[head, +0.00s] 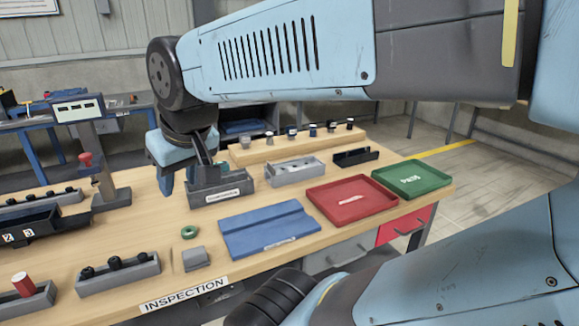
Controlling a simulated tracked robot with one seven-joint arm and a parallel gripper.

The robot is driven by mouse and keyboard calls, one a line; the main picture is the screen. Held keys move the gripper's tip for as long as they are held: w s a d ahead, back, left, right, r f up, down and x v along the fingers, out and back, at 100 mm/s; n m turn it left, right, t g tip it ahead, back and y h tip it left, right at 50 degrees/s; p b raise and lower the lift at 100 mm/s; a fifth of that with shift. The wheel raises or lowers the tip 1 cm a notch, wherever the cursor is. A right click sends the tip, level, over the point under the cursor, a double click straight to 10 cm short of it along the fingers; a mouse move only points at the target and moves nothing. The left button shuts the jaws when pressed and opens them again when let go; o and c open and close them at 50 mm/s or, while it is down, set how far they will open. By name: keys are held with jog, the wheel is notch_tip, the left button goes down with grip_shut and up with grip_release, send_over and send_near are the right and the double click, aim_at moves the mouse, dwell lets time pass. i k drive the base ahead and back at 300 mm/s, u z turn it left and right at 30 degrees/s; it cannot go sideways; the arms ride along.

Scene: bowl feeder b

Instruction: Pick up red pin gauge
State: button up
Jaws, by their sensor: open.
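My gripper (188,176) is open and points down near the middle of the bench, far to the right of and behind the red cylinder. It is close to a labelled dark grey block (222,190); whether it touches the block cannot be told. Nothing shows between the fingers, though they are partly hidden.
A grey rack with black pegs (118,275), a green ring (189,232) and a blue plate (270,230) are at the front. A red tray (352,200) and green tray (411,178) lie right. A gauge stand with a red knob (104,180) rises left.

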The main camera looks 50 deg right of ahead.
aim_at(21, 280)
jog(key=u, duration=0.2)
jog(key=i, duration=0.15)
jog(key=z, duration=3)
jog(key=k, duration=0.5)
jog(key=u, duration=1.1)
jog(key=i, duration=0.6)
jog(key=z, duration=0.1)
jog(key=k, duration=0.2)
jog(key=u, duration=0.05)
